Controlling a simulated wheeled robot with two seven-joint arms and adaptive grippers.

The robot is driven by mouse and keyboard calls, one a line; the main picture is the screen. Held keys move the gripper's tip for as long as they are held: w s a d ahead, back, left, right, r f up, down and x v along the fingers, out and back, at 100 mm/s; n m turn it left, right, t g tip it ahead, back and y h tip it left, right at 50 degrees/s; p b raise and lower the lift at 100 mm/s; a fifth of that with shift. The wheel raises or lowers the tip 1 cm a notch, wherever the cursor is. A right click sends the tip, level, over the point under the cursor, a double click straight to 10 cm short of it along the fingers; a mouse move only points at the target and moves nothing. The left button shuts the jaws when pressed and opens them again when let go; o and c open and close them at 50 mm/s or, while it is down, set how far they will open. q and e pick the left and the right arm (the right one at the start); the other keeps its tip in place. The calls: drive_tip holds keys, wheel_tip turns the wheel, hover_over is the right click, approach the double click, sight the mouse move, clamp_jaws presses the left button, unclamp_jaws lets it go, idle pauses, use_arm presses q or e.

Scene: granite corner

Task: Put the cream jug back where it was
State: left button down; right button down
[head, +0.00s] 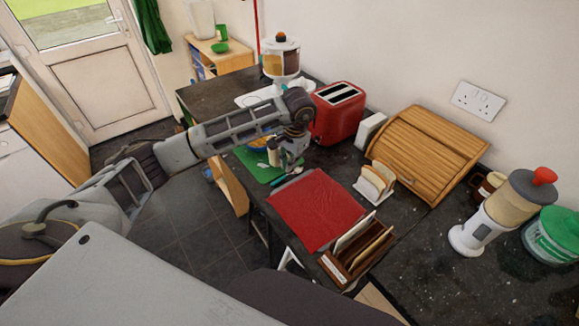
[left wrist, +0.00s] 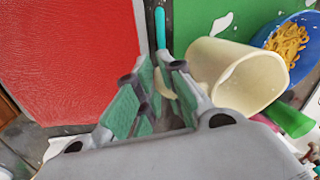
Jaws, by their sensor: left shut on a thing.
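The cream jug (left wrist: 242,75) is a pale, smooth vessel just right of my left gripper's fingers in the left wrist view. In the head view the jug (head: 273,152) shows small beside my left gripper (head: 290,163), over the green mat (head: 248,163). My left gripper (left wrist: 158,95) is shut, with a small cream-coloured part, apparently the jug's handle, between its fingers. Whether the jug's base touches the mat is not clear. The fingers hide part of the handle. My right gripper is not in view.
A blue bowl of pasta (left wrist: 290,45) stands close beyond the jug. A red mat (head: 315,208) lies bare in front. A red toaster (head: 338,112), toast rack (head: 374,183), wooden bread bin (head: 430,150) and letter rack (head: 356,253) stand around. A turquoise-handled utensil (left wrist: 160,28) lies between the mats.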

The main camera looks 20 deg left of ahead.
use_arm(q)
drive_tip(key=shift+f, duration=1.35)
drive_tip(key=shift+f, duration=0.15)
drive_tip(key=c, duration=1.6)
unclamp_jaws()
drive_tip(key=shift+o, duration=0.4)
